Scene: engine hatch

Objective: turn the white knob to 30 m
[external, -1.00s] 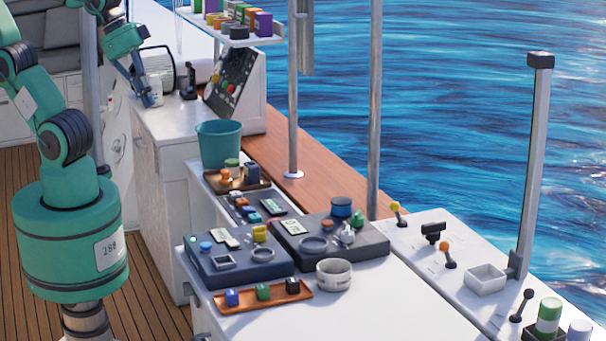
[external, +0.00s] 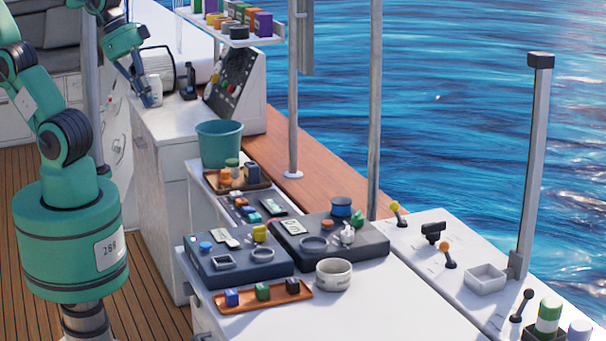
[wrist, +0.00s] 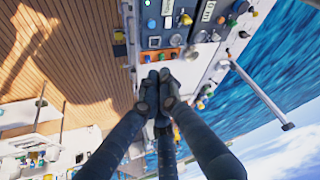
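A whitish knob (external: 347,236) stands on top of the right dark box (external: 378,248), on the white counter. It looks like the white knob, but its pointer and scale marks are too small to read.
A left dark box (external: 273,270) with buttons stands beside the right one. An orange tray (external: 244,306) with several small blocks and a white round bowl (external: 334,273) lie in front. Levers (external: 447,257) and a post (external: 531,170) stand at right.

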